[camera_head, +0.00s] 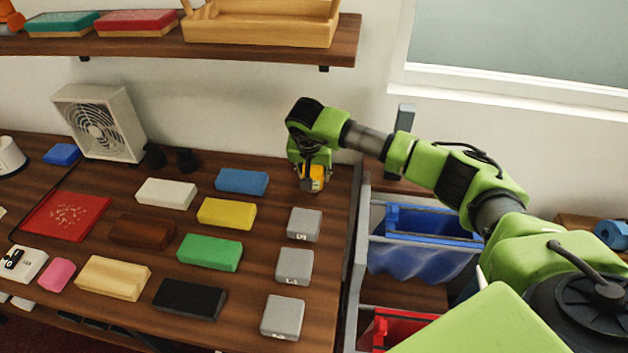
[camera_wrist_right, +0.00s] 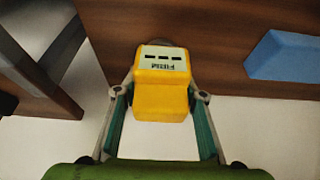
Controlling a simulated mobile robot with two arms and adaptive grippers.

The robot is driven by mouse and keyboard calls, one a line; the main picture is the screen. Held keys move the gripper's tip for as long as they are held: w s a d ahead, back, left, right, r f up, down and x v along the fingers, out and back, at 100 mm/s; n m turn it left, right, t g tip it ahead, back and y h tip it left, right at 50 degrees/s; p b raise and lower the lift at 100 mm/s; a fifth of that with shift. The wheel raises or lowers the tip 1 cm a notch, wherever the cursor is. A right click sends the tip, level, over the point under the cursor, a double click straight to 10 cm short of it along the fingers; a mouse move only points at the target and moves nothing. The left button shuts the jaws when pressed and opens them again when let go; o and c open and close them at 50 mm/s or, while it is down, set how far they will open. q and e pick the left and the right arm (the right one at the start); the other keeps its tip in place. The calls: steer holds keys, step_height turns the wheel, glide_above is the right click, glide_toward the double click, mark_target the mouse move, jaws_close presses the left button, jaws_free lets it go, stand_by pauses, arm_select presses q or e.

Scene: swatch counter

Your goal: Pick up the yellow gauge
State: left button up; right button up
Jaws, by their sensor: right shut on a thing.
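The yellow gauge (camera_head: 317,174) is at the back right of the wooden counter, partly hidden by my right gripper (camera_head: 312,182). In the right wrist view the gauge (camera_wrist_right: 161,82) shows a pale label face with dark slots and printed letters. My right gripper (camera_wrist_right: 162,112) is shut on it, with a finger on each side. I cannot tell whether the gauge touches the counter. My left gripper is not in view.
Blue (camera_head: 241,181), yellow (camera_head: 227,213) and green (camera_head: 209,252) blocks lie left of the gripper. Several grey blocks (camera_head: 304,223) line the counter's right side. A blue bin (camera_head: 425,222) stands beyond the right edge. A shelf (camera_head: 240,45) hangs above.

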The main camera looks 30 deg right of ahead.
mark_target(303, 175)
steer(key=a+r, duration=0.1)
steer(key=r, duration=0.1)
steer(key=s+a+r+b, duration=0.1)
steer(key=r, duration=0.1)
steer(key=a+r, duration=0.1)
steer(key=a, duration=0.1)
steer(key=shift+s+r+b, duration=0.25)
steer(key=shift+r+b, duration=0.05)
steer(key=shift+r, duration=0.1)
steer(key=s+a+r+b, duration=0.2)
steer(key=s+a+r, duration=0.2)
steer(key=a, duration=0.5)
steer(key=shift+r, duration=0.5)
steer(key=shift+o, duration=1.1)
